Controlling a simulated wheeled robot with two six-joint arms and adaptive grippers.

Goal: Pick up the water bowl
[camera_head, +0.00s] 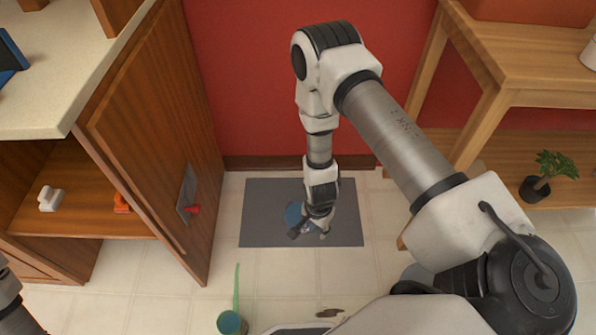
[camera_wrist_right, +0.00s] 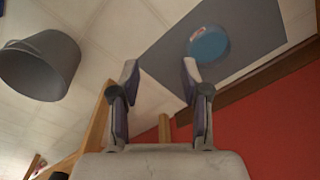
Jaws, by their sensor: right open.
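The water bowl is a blue round bowl (camera_head: 293,214) on a grey mat (camera_head: 262,225) on the floor, partly hidden behind my right gripper in the head view. My right gripper (camera_head: 311,230) hangs above the mat, just right of the bowl in that view. In the right wrist view my right gripper (camera_wrist_right: 160,70) is open with nothing between its fingers. There the bowl (camera_wrist_right: 208,44) lies beyond the fingertips, near the right finger, apart from it. Only a piece of my left arm shows at the left edge of the head view; its gripper is out of sight.
An open wooden cabinet door (camera_head: 150,130) stands left of the mat. A wooden shelf (camera_head: 520,65) with a potted plant (camera_head: 541,184) is at the right. A green-handled container (camera_head: 230,322) stands in front. A grey bucket (camera_wrist_right: 40,65) shows in the wrist view. A red wall is behind.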

